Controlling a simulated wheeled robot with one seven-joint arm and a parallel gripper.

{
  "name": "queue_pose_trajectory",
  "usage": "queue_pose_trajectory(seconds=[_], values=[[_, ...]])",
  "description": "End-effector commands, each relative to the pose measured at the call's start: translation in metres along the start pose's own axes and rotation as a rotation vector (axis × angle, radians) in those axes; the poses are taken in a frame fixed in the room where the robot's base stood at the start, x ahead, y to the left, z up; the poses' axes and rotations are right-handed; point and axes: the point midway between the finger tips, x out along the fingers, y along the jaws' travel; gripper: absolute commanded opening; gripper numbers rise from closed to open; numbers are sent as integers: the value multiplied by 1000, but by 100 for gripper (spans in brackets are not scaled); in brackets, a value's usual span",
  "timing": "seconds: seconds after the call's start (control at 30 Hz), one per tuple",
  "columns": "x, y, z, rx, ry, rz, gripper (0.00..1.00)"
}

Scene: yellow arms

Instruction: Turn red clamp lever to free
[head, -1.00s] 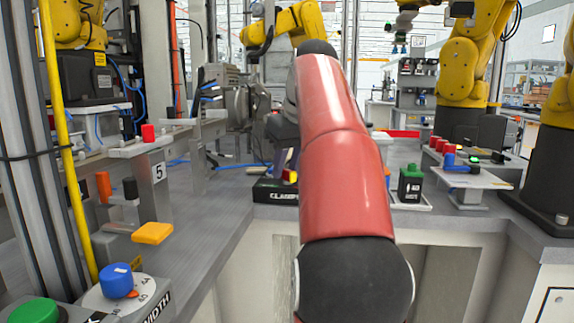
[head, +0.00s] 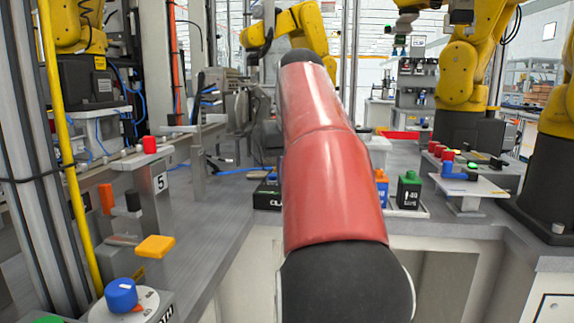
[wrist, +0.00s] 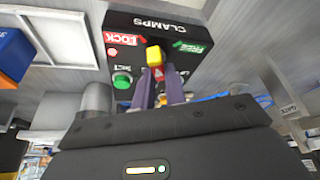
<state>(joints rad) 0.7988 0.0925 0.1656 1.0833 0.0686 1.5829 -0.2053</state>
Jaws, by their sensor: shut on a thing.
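The clamp lever (wrist: 156,56) has a yellow end with red below it. In the wrist view it stands between the red LOCK label and the green FREE label of the black CLAMPS box (wrist: 185,62). My gripper (wrist: 158,82) has its two purple fingers shut on the lever, close to the box face. In the head view only the left part of the CLAMPS box (head: 267,195) shows. My red arm hides the lever and my gripper there.
A green button (wrist: 122,81) sits beside the lever on the box. Left are a blue knob (head: 121,295) and a yellow block (head: 155,246). Bare bench lies left of the box.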

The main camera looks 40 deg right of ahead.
Motion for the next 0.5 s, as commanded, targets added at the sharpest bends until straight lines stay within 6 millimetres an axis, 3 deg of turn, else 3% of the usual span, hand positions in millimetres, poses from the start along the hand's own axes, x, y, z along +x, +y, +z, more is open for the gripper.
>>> queue_pose_trajectory(seconds=[0.5], values=[[-3, 0, -1, 450, 0, 189, 0]])
